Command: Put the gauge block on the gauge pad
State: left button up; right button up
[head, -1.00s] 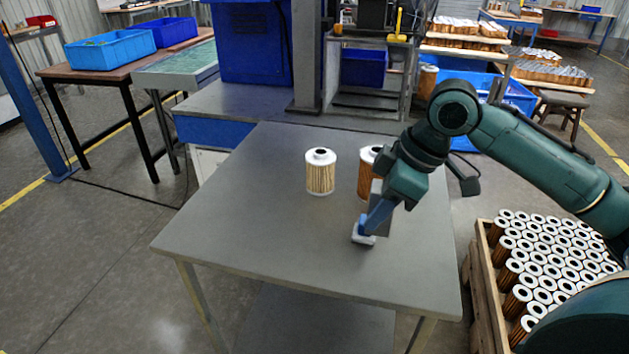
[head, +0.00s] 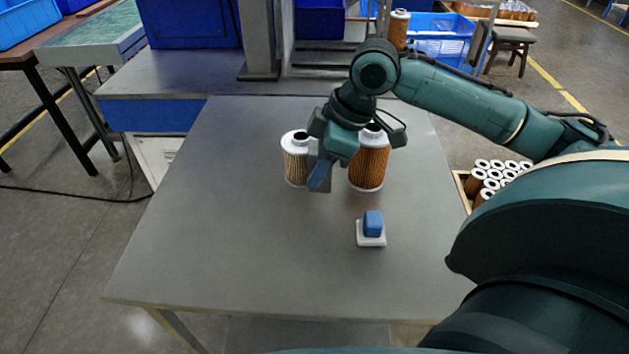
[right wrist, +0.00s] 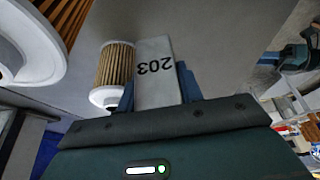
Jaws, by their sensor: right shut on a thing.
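My right gripper (head: 319,183) is shut on a grey block marked 203, which I take as the gauge block. The block (right wrist: 155,75) sits between the blue fingers in the right wrist view. In the head view the fingers are over the table in front of the gap between two filter cartridges, and partly hide the block. My left gripper is out of view.
A pale cartridge (head: 296,162) stands left of the gripper and an orange-brown one (head: 369,163) right of it, both close. The grey table (head: 230,240) is clear at left and front. A crate of cartridges (head: 464,185) stands beyond its right edge.

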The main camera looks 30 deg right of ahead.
jog(key=shift+w+f+b, duration=0.1)
jog(key=shift+f+b, duration=0.25)
jog(key=shift+f, duration=2)
jog(key=shift+f, duration=0.1)
jog(key=o, duration=1)
